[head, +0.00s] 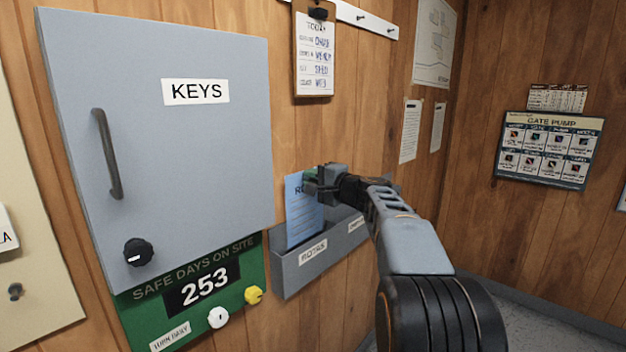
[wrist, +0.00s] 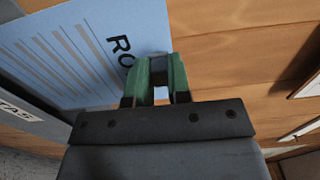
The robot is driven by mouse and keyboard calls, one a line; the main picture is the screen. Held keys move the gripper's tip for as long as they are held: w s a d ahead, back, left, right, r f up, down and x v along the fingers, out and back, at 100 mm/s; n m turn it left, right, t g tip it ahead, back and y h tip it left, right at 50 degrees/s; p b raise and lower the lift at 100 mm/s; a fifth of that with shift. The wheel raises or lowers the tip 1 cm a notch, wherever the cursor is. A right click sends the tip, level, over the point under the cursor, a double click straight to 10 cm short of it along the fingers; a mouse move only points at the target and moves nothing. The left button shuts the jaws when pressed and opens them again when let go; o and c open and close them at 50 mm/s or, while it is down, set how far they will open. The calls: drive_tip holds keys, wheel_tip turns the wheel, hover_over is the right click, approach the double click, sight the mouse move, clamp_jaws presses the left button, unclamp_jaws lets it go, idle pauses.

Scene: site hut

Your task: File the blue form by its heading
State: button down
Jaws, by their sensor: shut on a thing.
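The blue form (head: 302,215) is upright against the wood wall, its heading starting with "RO" and the rest hidden behind my gripper. My gripper (head: 312,186) is shut on the form's upper right edge. In the wrist view, the green fingertips (wrist: 160,72) pinch the edge of the form (wrist: 75,50) beside its heading. The grey wall pocket (head: 290,274) has a "ROTAS" label at its left part and a second label, partly hidden by my arm, at its right. The form's lower end is at the ROTAS part; I cannot tell how deep it sits.
A grey KEYS cabinet (head: 165,130) with a handle and knob stands left of the pocket. Below it is a green "SAFE DAYS ON SITE" board (head: 180,285) with white and yellow knobs. A clipboard (head: 313,55) hangs above.

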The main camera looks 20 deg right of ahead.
sight(305, 207)
drive_tip(key=shift+f+b, duration=1.5)
drive_tip(key=shift+b, duration=0.3)
drive_tip(key=shift+f, duration=0.15)
drive_tip(key=shift+f+b, duration=1.4)
drive_tip(key=shift+b, duration=0.45)
drive_tip(key=shift+f, duration=0.1)
drive_tip(key=shift+f+b, duration=1.45)
drive_tip(key=shift+b, duration=0.35)
drive_tip(key=c, duration=1)
unclamp_jaws()
